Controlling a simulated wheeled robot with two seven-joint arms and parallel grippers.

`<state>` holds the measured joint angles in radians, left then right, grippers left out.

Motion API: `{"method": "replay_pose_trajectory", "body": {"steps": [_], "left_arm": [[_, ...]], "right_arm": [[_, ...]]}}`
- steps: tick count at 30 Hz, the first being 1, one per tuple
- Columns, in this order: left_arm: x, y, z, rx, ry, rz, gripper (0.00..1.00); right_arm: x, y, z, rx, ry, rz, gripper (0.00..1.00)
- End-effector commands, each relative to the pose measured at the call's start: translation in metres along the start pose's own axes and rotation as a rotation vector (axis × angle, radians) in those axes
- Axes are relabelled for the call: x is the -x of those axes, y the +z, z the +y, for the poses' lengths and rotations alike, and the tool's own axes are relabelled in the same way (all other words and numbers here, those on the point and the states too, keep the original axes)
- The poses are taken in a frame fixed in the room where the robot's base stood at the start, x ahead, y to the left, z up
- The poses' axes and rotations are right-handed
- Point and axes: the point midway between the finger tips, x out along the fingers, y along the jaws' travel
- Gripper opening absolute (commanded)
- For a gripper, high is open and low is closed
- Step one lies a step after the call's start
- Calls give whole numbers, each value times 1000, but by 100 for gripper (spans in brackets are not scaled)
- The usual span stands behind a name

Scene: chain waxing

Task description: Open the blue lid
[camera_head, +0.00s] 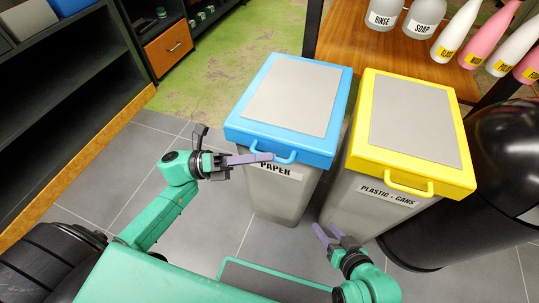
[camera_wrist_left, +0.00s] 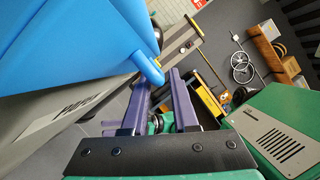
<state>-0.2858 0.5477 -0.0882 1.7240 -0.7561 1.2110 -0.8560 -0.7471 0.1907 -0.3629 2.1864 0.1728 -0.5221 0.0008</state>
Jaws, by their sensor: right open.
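The blue lid (camera_head: 332,72) sits closed on the grey bin labelled PAPER (camera_head: 275,193), with a blue handle (camera_head: 288,156) on its front edge. My left gripper (camera_head: 270,157) is at the left end of this handle, with its purple fingers pointing right. In the left wrist view the fingers (camera_wrist_left: 169,80) are apart, and the handle (camera_wrist_left: 149,70) is close to their tips; I cannot tell whether they touch. My right gripper (camera_head: 325,232) is open and empty, low in front of the yellow-lidded bin.
A yellow lid (camera_head: 369,110) covers the PLASTIC - CANS bin (camera_head: 350,190) just right. A black cylinder (camera_head: 515,150) stands further right. A wooden table (camera_head: 350,35) with bottles is behind. Dark shelves (camera_head: 75,90) stand left; grey floor (camera_head: 130,150) is clear between.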

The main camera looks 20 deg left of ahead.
Motion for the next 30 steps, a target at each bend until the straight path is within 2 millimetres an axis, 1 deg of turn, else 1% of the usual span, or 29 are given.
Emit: {"method": "replay_pose_trajectory", "body": {"steps": [1, 4, 11, 12, 13, 14, 30], "left_arm": [[-7, 1, 0, -1, -2, -1, 27], [-16, 0, 0, 1, -1, 0, 27], [-18, 0, 0, 2, 1, -1, 27], [-18, 0, 0, 2, 1, -1, 19], [-18, 0, 0, 2, 1, -1, 8], [-18, 0, 0, 2, 1, -1, 0], [-17, 0, 0, 2, 1, -1, 0]], "right_arm": [[0, 1, 0, 0, -1, 2, 50], [-1, 1, -1, -1, -2, 4, 50], [-1, 1, -1, -1, -3, 5, 50], [-1, 1, -1, -1, -3, 5, 50], [-1, 1, -1, -1, -3, 5, 50], [-1, 1, -1, -1, -3, 5, 50], [-1, 2, -1, 0, -2, 4, 50]]}}
